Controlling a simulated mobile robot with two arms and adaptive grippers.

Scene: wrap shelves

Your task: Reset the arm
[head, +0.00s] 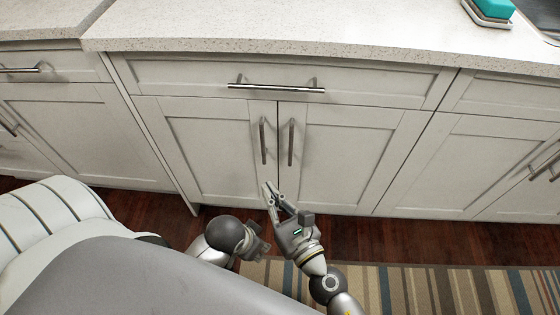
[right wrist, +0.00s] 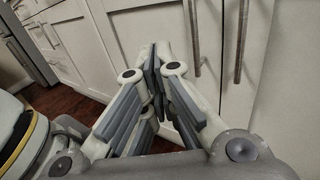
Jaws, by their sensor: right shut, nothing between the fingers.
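My right gripper (head: 269,190) points up toward the lower cabinet doors in the head view. In the right wrist view, its fingers (right wrist: 156,75) meet at the tips with nothing between them. My left gripper (head: 260,244) is lower, just left of the right gripper, and mostly hidden by my own arm. Its fingers cannot be made out clearly.
White cabinet doors (head: 350,150) with upright metal handles (head: 291,142) stand ahead, below a drawer (head: 190,78) and a speckled countertop (head: 300,30). A teal sponge (head: 489,8) sits at the top right. A striped rug (head: 440,285) lies on the dark wood floor (head: 400,236).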

